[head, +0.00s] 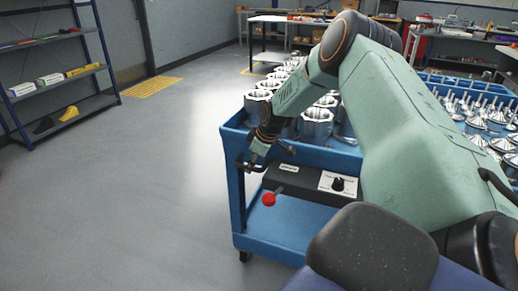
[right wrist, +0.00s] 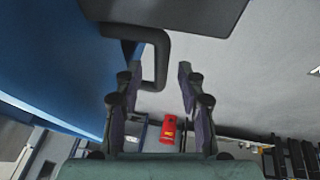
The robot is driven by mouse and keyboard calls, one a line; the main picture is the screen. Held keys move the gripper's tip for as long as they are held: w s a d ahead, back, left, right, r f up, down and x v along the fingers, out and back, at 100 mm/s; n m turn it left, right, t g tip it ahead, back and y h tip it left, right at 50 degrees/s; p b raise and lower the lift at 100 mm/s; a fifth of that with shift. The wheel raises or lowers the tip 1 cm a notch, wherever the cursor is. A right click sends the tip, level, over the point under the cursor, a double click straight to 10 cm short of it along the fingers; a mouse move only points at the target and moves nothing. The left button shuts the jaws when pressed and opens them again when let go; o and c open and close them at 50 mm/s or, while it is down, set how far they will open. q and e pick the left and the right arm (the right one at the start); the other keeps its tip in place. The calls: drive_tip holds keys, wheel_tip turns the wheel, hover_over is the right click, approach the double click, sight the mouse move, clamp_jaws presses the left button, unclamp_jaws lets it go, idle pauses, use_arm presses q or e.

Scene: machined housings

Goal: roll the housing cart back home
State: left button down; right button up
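The blue housing cart (head: 300,152) stands in the middle of the head view, with silver machined housings (head: 316,122) on its top. A black handle (head: 243,165) sticks out at the cart's near left corner; the right wrist view shows it as a bent dark bar (right wrist: 161,62). My right gripper (head: 255,158) is at this handle. In the right wrist view my right gripper (right wrist: 155,75) is open, with the bar in line between its fingertips; contact cannot be told. My arm hides part of the cart. My left gripper is not in view.
A black control box (head: 285,178) with a red ball knob (head: 268,199) is on the cart's near side. A second blue tray (head: 450,84) of metal parts is at right. A shelf rack (head: 60,75) stands far left. The grey floor left of the cart is clear.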

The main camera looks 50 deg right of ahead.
drive_tip(key=v, duration=1)
drive_tip(key=shift+r, duration=0.35)
drive_tip(key=shift+s, duration=0.15)
